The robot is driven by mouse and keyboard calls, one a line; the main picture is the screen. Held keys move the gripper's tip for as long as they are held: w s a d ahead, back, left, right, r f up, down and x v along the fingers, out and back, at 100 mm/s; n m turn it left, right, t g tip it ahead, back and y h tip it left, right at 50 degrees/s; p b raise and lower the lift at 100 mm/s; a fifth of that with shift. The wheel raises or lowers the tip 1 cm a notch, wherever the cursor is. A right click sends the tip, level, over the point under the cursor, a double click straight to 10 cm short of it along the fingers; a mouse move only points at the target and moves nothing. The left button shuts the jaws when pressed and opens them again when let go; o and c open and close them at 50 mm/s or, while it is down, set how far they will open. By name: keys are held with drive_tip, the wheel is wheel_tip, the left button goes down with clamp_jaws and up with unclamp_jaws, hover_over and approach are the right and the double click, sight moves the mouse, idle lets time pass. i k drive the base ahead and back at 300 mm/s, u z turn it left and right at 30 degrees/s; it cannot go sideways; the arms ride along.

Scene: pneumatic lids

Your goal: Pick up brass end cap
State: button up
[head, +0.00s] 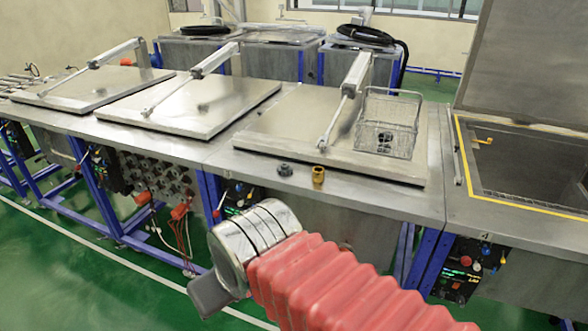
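A small brass-coloured cap (318,174) stands on the front ledge of the steel bench, in front of the third closed lid. A dark grey fitting (285,169) sits just to its left, a little apart. My gripper (207,297) is at the lower left of my red-sleeved arm, over the green floor in the picture. It is apart from the brass cap, below and left of it in the view. Only a dark finger part shows. I cannot see whether it is open or shut, and nothing held is visible.
A wire basket (388,127) stands on the third lid (290,125), behind and right of the cap. A tank (535,165) is open at the right. The bench ledge (245,165) around the cap is mostly clear. Cables and controls hang below the bench.

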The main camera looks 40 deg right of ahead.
sight(318, 174)
drive_tip(key=z, duration=0.25)
drive_tip(key=i, duration=1.15)
drive_tip(key=z, duration=0.7)
